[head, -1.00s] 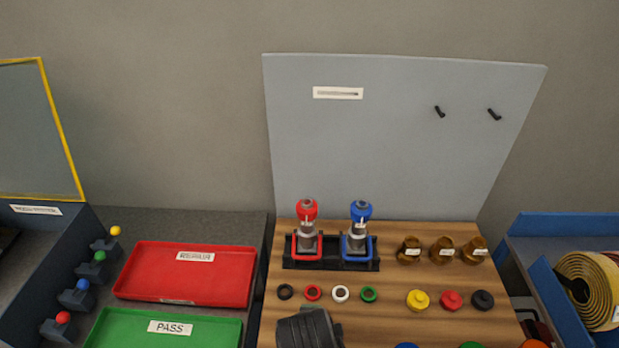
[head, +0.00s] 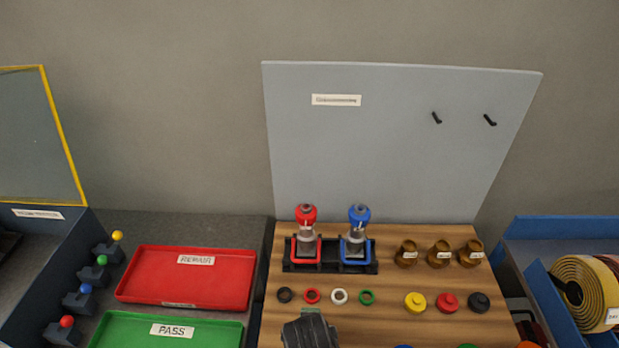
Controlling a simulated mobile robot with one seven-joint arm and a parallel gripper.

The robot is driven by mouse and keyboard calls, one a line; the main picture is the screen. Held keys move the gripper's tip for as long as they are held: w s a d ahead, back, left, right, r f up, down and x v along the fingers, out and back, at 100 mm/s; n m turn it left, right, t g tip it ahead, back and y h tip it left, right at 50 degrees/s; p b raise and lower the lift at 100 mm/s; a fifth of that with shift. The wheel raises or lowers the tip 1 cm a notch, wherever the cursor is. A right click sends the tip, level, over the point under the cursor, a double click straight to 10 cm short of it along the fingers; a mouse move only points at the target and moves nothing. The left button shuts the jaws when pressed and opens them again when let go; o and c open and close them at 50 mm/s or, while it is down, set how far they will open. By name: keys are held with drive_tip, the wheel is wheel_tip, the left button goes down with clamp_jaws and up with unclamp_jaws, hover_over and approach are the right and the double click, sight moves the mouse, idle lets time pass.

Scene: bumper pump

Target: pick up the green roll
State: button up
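No roll that I can make out as green shows in the head view. A blue bin (head: 532,228) at the right edge holds a yellow coiled roll (head: 577,290), with a dark red one partly cut off beside it. A dark grey part of my arm (head: 310,333) shows at the bottom centre, over the front of the wooden board. My gripper's fingers are not seen, so what they hold cannot be told.
The wooden board (head: 390,278) carries red and blue fixtures, small rings, brass cups and coloured knobs. A grey panel (head: 390,150) stands behind it. A red tray (head: 190,285) and a green tray (head: 120,325) lie to the left and look empty.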

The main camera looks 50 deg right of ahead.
clamp_jaws()
idle(0.3)
drive_tip(key=shift+w+d+r, duration=0.1)
drive_tip(key=shift+r, duration=0.05)
drive_tip(key=shift+r, duration=0.1)
